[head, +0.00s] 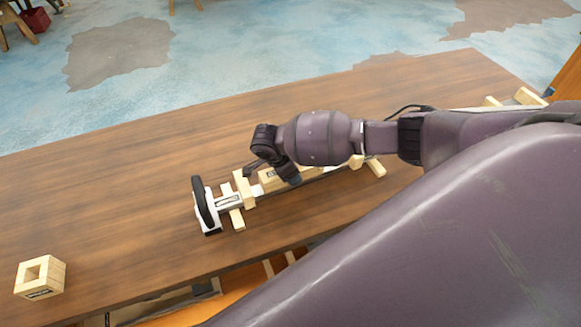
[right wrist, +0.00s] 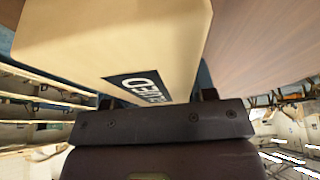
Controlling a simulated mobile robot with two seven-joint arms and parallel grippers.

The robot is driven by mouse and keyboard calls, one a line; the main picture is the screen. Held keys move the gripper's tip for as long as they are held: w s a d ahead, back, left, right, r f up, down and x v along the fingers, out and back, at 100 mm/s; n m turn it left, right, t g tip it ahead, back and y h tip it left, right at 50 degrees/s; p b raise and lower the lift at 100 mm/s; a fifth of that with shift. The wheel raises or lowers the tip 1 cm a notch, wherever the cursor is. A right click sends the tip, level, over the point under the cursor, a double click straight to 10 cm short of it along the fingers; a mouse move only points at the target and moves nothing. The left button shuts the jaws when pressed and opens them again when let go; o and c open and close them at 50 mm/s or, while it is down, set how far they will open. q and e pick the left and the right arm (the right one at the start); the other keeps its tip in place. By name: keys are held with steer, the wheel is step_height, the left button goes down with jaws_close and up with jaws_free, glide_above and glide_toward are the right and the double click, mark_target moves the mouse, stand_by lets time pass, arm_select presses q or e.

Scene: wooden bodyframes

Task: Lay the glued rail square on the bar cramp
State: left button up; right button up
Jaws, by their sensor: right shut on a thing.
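The glued rail (head: 269,183) is a pale wooden piece lying along the bar cramp (head: 229,201) in the head view. The cramp has a white and black end at the left, and its bar runs up to the right. My right gripper (head: 276,176) is shut on the rail from above. In the right wrist view the rail (right wrist: 110,45) fills the upper middle, with a black label between the fingers. My arm hides part of the rail and bar, so I cannot tell whether the rail touches the bar. My left gripper is not in view.
Pale wooden blocks support the cramp near its left end (head: 237,219) and farther right (head: 375,166). An upright block (head: 242,188) stands by the rail's left end. A hollow wooden block (head: 40,277) sits at the table's left. The table (head: 130,180) is clear between them.

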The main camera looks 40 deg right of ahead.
steer(key=shift+f, duration=0.1)
steer(key=o, duration=1.2)
steer(key=v, duration=1.2)
steer(key=shift+b, duration=0.35)
